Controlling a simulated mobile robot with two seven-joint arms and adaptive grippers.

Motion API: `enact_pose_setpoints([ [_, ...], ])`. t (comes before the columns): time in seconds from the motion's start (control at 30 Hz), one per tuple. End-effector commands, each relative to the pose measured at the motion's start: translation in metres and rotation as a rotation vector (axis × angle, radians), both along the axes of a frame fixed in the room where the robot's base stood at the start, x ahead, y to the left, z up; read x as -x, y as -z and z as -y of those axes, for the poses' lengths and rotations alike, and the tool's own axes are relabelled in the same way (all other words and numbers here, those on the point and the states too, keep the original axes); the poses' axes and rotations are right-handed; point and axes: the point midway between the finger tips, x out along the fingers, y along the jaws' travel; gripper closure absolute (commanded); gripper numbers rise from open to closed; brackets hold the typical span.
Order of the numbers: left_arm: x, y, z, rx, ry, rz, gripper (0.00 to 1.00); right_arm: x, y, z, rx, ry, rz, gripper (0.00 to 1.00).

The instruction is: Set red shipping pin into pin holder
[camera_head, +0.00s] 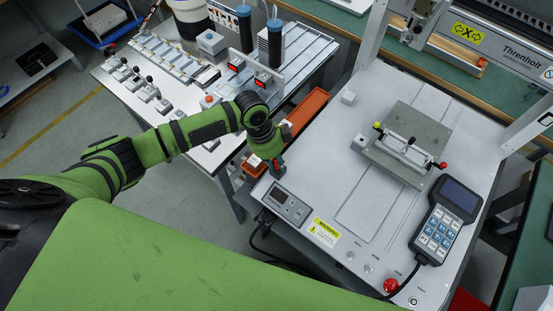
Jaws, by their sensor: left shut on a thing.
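My left gripper (272,160) is at the left edge of the gantry machine, beside the control panel and over the orange tray. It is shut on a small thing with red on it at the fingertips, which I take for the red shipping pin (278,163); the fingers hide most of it. A fixture (405,148) on the machine bed carries a red knob (443,166) and a yellow knob (377,125). I cannot make out for certain which part is the pin holder. My right gripper is not in view.
The orange tray (306,108) lies between the machine and the white bench (175,125) at the left. A handheld keypad (445,217) and a red stop button (390,286) are at the machine's front right. The bed's middle (365,215) is clear.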

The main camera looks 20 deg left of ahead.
Motion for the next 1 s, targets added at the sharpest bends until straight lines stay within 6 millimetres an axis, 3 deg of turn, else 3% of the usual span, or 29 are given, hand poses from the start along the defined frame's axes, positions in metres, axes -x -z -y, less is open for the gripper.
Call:
enact_pose_setpoints([
  [0.03, 0.0, 0.0, 0.0, 0.0, 0.0, 0.0, 0.74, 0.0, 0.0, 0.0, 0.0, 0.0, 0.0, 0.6],
  [0.1, 0.0, 0.0, 0.0, 0.0, 0.0, 0.0, 0.5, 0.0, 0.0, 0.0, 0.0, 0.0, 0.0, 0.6],
  [0.53, 0.0, -0.007, -0.002, 0.001, 0.0, 0.001, 0.5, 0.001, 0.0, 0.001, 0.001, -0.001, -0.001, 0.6],
  [1.0, 0.001, -0.094, -0.025, 0.0, 0.0, 0.003, 0.5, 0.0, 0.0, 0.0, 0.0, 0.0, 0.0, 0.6],
])
